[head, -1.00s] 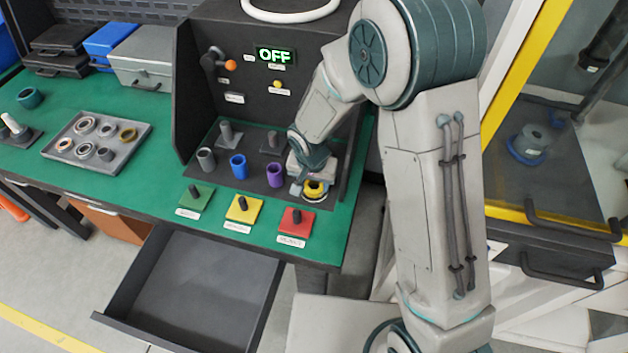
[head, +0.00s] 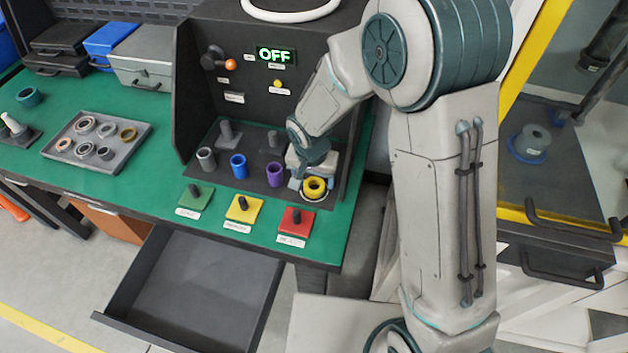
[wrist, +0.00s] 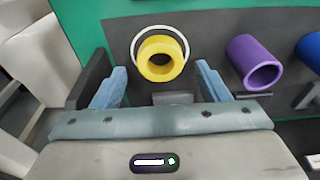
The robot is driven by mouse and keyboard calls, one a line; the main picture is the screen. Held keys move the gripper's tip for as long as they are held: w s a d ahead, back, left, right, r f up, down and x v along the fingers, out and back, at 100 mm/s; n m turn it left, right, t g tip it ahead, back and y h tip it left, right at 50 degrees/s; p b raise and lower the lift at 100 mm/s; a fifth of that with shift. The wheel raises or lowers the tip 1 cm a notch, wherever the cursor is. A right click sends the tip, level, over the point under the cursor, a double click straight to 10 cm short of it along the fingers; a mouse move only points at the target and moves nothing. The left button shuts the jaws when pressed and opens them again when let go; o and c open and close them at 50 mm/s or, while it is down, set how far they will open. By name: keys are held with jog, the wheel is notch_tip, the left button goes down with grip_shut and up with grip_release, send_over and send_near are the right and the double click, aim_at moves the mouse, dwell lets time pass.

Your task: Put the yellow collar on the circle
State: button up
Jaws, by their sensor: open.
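The yellow collar (head: 315,187) stands on the dark plate at the right end of the row of collars, inside a white circle (head: 313,199). In the wrist view the yellow collar (wrist: 161,58) stands within the white ring line (wrist: 137,38), touching or covering part of it on the near side. My gripper (head: 299,182) is just behind and beside the collar. In the wrist view my gripper (wrist: 157,82) is open, its two blue fingers apart and empty, with the collar ahead of and between their tips, clear of both.
A purple collar (head: 275,174), a blue collar (head: 238,167) and a grey collar (head: 206,159) stand left of it. Green, yellow and red (head: 296,222) peg plates lie in front. A tester panel reading OFF (head: 276,56) rises behind. An open drawer (head: 190,290) juts out below.

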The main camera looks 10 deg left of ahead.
aim_at(312, 192)
notch_tip(312, 192, up, 10)
jog(key=s, duration=0.1)
jog(key=shift+s+f, duration=0.25)
jog(key=shift+a, duration=0.1)
